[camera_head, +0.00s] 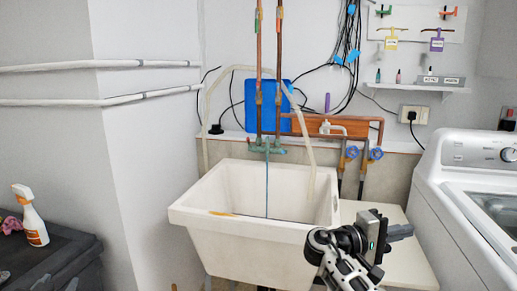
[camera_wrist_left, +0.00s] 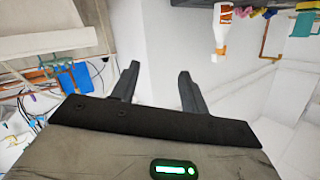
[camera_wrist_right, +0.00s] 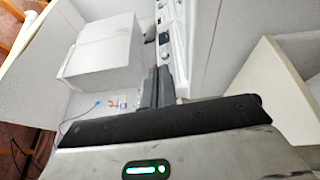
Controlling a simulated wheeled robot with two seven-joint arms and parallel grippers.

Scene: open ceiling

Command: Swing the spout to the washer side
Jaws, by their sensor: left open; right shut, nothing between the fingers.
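The green tap (camera_head: 266,146) is on the wall behind the white sink (camera_head: 190,212), below two copper pipes. A thin blue line hangs straight down from it into the basin; I cannot tell whether that is the spout or water. The white washer (camera_head: 440,195) stands to the right. My right gripper (camera_head: 411,230) is shut and empty in front of the sink's right side, with its fingers pointing toward the washer; it also shows in the right wrist view (camera_wrist_right: 157,75). My left gripper (camera_wrist_left: 158,72) is open and empty in its wrist view and outside the head view.
A copper-coloured box section (camera_head: 345,126) and blue-handled valves (camera_head: 375,153) are right of the tap. A pale hose (camera_head: 309,150) arches into the sink. A white shelf (camera_head: 420,88) holds small bottles. A spray bottle (camera_head: 31,216) stands on a dark bin (camera_head: 70,255) at left.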

